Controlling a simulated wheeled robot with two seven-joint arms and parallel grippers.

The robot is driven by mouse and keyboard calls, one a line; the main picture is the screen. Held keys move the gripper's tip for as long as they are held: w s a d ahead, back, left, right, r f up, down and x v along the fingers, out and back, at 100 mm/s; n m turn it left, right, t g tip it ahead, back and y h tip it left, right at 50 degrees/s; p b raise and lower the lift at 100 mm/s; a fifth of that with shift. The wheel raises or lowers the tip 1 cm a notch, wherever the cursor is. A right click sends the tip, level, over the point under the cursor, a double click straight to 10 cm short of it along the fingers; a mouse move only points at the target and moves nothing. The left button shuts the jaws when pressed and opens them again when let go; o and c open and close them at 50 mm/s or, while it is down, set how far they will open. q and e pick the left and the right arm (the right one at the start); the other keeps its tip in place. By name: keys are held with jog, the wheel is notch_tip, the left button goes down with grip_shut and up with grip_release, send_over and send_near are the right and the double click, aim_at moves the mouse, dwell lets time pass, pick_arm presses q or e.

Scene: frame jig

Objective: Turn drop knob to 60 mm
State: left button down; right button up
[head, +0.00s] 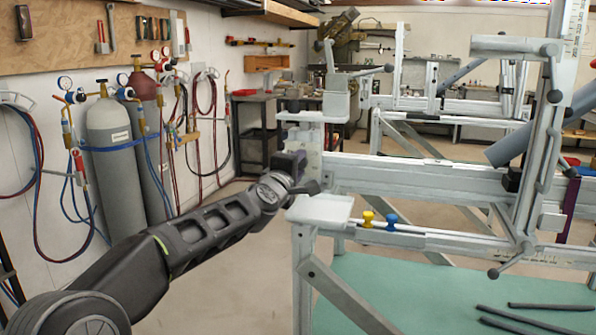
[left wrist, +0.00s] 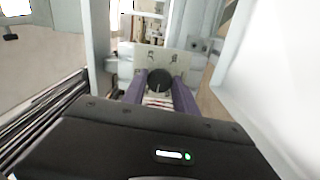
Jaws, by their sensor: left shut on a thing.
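The black round knob (left wrist: 159,81) sits on a pale plate with small markings (left wrist: 150,58) in the left wrist view. My left gripper (left wrist: 160,86) has its two purple-grey fingers on either side of the knob and is shut on it. In the head view my left gripper (head: 308,172) is at the left end of the grey frame jig (head: 420,178), by its upright end block. There the knob is hidden behind the gripper. The knob's scale is too small and blurred to read. My right gripper is in neither view.
A pale bracket (head: 322,208) juts out just below the left gripper. Yellow (head: 368,218) and blue (head: 391,221) knobs sit on the lower rail. Dark rods (head: 535,306) lie on the green shelf (head: 400,290). Gas cylinders (head: 112,150) stand by the left wall.

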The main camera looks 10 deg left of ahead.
pick_arm(q)
jog(key=shift+n+b, duration=0.8)
jog(key=shift+n, duration=2.6)
jog(key=c, duration=1)
grip_release()
jog(key=shift+o, duration=0.2)
jog(key=shift+s, duration=0.15)
